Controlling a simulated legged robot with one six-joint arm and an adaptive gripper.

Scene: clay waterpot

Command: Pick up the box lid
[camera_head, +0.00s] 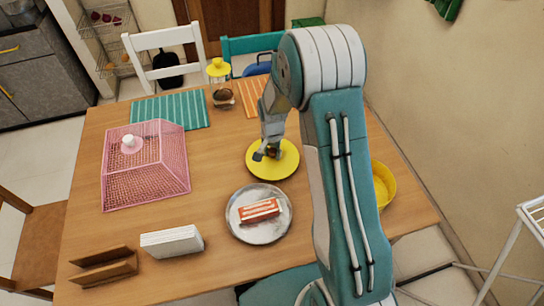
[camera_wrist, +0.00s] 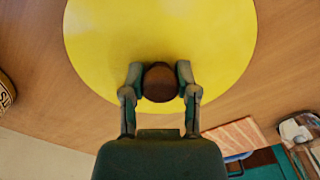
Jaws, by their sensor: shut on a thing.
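The box lid (camera_head: 284,167) is a round yellow disc with a dark brown knob, at the middle right of the table in the head view. In the wrist view the lid (camera_wrist: 160,35) fills the upper middle, and its knob (camera_wrist: 160,82) sits between my fingers. My gripper (camera_head: 267,153) points down over the lid and is shut on the knob; it also shows in the wrist view (camera_wrist: 159,84). I cannot tell whether the lid rests on the table or is slightly above it. A yellow bowl-like container (camera_head: 384,186) is partly hidden behind my arm.
On the wooden table (camera_head: 215,170) stand a pink mesh cover (camera_head: 160,175), a metal plate (camera_head: 245,230) with a red-and-white box (camera_head: 259,210), a yellow-topped jar (camera_head: 220,85), a white napkin stack (camera_head: 172,242) and a brown holder (camera_head: 103,267). Chairs surround the table.

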